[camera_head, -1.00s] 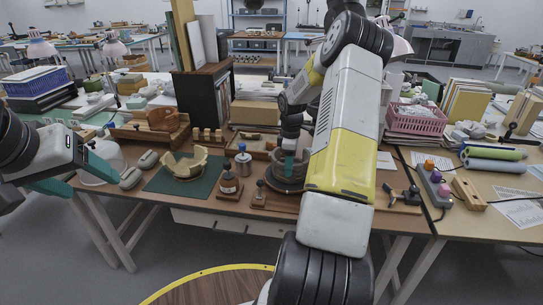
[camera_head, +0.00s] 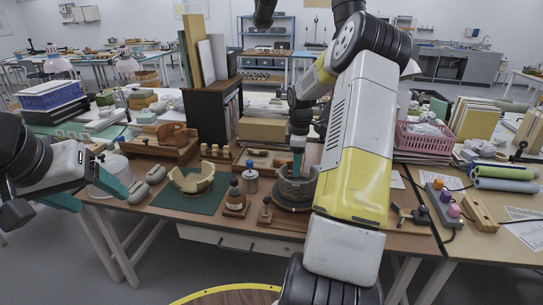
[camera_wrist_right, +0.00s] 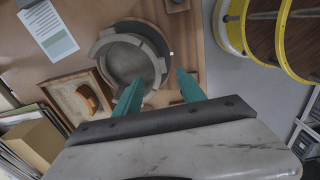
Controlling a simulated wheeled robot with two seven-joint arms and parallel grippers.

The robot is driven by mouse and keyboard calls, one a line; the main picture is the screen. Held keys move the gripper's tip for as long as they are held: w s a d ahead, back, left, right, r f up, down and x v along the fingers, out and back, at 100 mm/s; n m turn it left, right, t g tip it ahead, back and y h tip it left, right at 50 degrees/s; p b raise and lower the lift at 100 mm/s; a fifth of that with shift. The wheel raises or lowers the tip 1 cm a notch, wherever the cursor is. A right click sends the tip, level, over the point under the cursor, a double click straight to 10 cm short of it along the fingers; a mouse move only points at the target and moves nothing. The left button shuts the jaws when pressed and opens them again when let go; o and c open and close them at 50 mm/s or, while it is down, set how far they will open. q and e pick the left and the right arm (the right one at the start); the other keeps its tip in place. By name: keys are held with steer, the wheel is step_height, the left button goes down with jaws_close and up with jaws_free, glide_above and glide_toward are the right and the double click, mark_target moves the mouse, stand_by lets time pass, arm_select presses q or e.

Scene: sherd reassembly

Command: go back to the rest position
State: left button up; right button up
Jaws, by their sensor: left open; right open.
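My right gripper (camera_wrist_right: 160,92) is open and empty, with teal fingers, in the right wrist view. It is over the near edge of a grey round vessel (camera_wrist_right: 125,62) with a broken, uneven rim, which sits on a dark round stand. In the head view the vessel (camera_head: 297,186) stands on the brown table, partly hidden by my right arm, and the gripper is above it. My left gripper (camera_head: 105,193) is open and empty at the left, in front of the table. A pale cream broken bowl (camera_head: 190,180) sits on a green mat (camera_head: 207,202).
A wooden tray (camera_wrist_right: 75,98) lies beside the vessel. A black shelf unit (camera_head: 209,115) rises behind.

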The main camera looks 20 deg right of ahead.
steer(key=s+a+r+m+t, duration=0.1)
steer(key=s+a+r+m, duration=0.1)
steer(key=s+a+r, duration=0.5)
steer(key=s+a+r+m+t, duration=0.1)
steer(key=s+a+r+m, duration=0.1)
steer(key=a+r, duration=0.5)
steer(key=s+a+r+m+t+y, duration=0.1)
steer(key=s+a+r+m+t, duration=0.1)
steer(key=s, duration=0.7)
steer(key=s+a+r+m+t+y, duration=0.1)
steer(key=s+a+r+m+t, duration=0.1)
steer(key=s+a+r+m, duration=0.3)
steer(key=s+a, duration=0.1)
steer(key=s, duration=0.3)
steer(key=shift+s+a, duration=0.15)
steer(key=shift+a, duration=0.25)
